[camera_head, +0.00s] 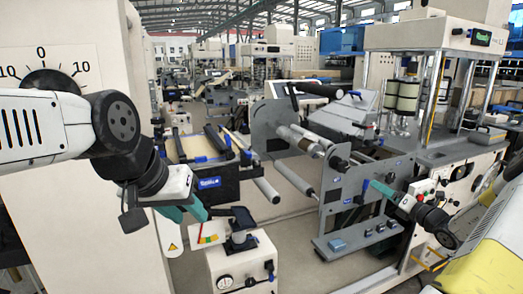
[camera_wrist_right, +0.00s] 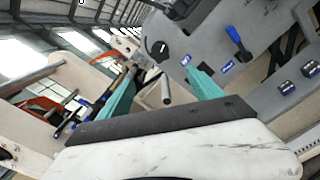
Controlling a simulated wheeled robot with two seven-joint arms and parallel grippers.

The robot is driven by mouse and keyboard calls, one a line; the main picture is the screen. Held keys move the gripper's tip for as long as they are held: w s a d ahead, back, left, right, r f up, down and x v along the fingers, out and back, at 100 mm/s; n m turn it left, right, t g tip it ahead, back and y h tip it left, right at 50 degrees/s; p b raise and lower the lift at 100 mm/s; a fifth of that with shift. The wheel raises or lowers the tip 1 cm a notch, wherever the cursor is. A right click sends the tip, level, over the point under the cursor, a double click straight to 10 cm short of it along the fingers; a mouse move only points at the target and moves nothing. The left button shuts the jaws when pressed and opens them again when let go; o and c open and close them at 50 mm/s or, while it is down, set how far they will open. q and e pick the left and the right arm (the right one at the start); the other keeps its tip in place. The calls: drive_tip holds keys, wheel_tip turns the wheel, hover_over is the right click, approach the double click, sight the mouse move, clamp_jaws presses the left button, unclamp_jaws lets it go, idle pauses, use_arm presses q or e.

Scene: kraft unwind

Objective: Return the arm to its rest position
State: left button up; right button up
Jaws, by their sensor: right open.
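My left gripper (camera_head: 190,208) hangs from the white and dark arm at the left of the head view. Its teal fingers are seen at a slant, and I cannot tell whether they are apart. My right gripper (camera_head: 376,188) is at the right of the head view, in front of the grey unwind frame (camera_head: 345,205). In the right wrist view the right gripper (camera_wrist_right: 162,88) has its teal fingers wide apart, with nothing between them. The frame's grey side plate (camera_wrist_right: 235,45) lies beyond the right finger.
A white cabinet (camera_head: 226,268) with a gauge and a small dark-topped stand is below my left gripper. A pale panel with a dial (camera_head: 45,80) stands behind the left arm. A machine with rolls (camera_head: 405,92) is at the back right. Grey floor (camera_head: 300,245) shows between.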

drive_tip(key=s+a+r+n+g+y, duration=0.1)
drive_tip(key=s+a+r+n+g, duration=0.3)
drive_tip(key=a+n, duration=0.4)
drive_tip(key=s+a+r+n+g+y, duration=0.1)
drive_tip(key=s+a+r+n+g, duration=0.35)
drive_tip(key=a, duration=0.65)
drive_tip(key=s+a+r+n+g+y, duration=0.1)
drive_tip(key=s+a+r+n+g, duration=0.15)
drive_tip(key=s+a+n, duration=0.45)
drive_tip(key=s+a+r+n+h, duration=0.1)
drive_tip(key=s+n+h, duration=0.3)
drive_tip(key=s+n, duration=0.5)
drive_tip(key=s+a+r+n+h, duration=0.1)
drive_tip(key=s+r+n+h, duration=0.2)
drive_tip(key=s+n, duration=0.6)
drive_tip(key=shift+a+r+n+t+h, duration=0.15)
drive_tip(key=shift+a+n+t+h, duration=0.2)
drive_tip(key=shift+n, duration=0.7)
